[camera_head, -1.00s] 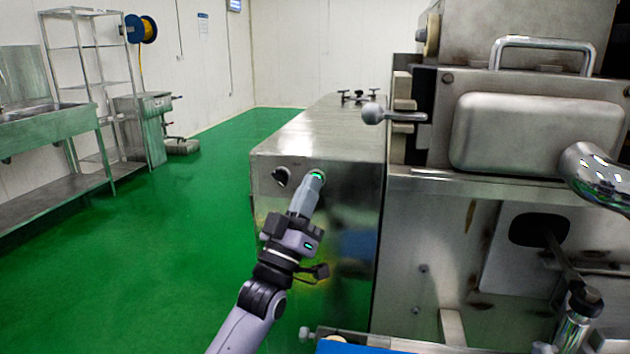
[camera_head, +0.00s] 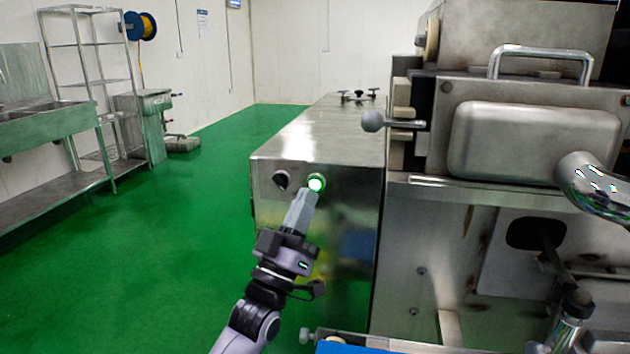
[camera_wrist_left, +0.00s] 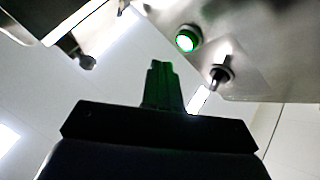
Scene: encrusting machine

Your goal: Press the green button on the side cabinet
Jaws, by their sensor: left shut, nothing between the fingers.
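The green button (camera_head: 316,184) glows bright on the front face of the steel side cabinet (camera_head: 345,240), near its top edge. It also shows lit in the left wrist view (camera_wrist_left: 186,40), with a metal ring around it. My left gripper (camera_head: 304,196) is shut and empty, its fingertips just below the button in the head view. In the left wrist view the closed fingers (camera_wrist_left: 160,65) appear apart from the button, below and left of it. My right gripper is not in view.
A dark knob (camera_head: 281,180) sits left of the button, and shows in the left wrist view (camera_wrist_left: 220,75). The large steel machine (camera_head: 480,190) with a ball-ended lever (camera_head: 373,121) stands to the right. Green floor (camera_head: 180,260) is clear on the left.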

